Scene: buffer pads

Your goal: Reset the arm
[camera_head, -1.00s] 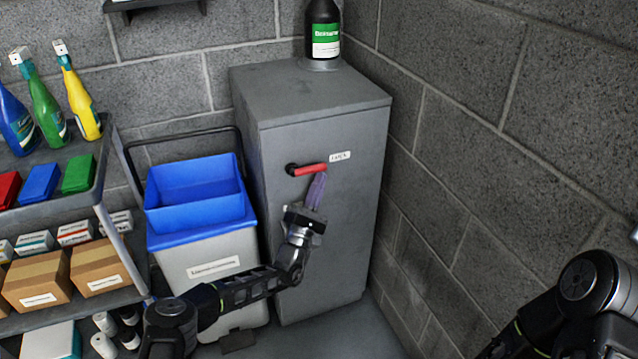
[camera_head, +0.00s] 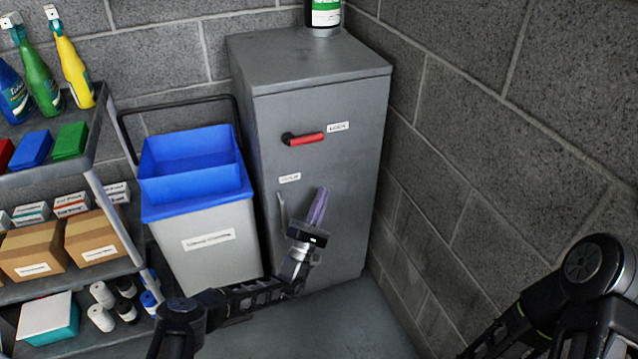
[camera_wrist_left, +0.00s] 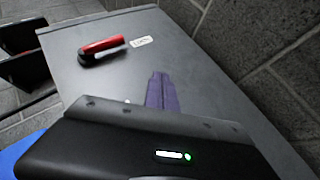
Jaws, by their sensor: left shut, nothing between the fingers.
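My left gripper (camera_head: 318,207) is in front of the grey cabinet (camera_head: 350,110), below its red lock handle (camera_head: 306,139). Its purple fingers are together and hold nothing. In the left wrist view the fingers (camera_wrist_left: 160,92) show over the cabinet front, apart from the red handle (camera_wrist_left: 103,46). A second, upright pale handle (camera_head: 282,212) is on the cabinet front, just left of my left gripper. My right arm (camera_head: 560,300) shows at the lower right; its gripper is out of the picture.
A grey bin with a blue top (camera_head: 190,170) stands left of the cabinet. A shelf cart (camera_head: 100,195) with spray bottles and boxes is at the far left. A block wall (camera_head: 480,130) closes the right side.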

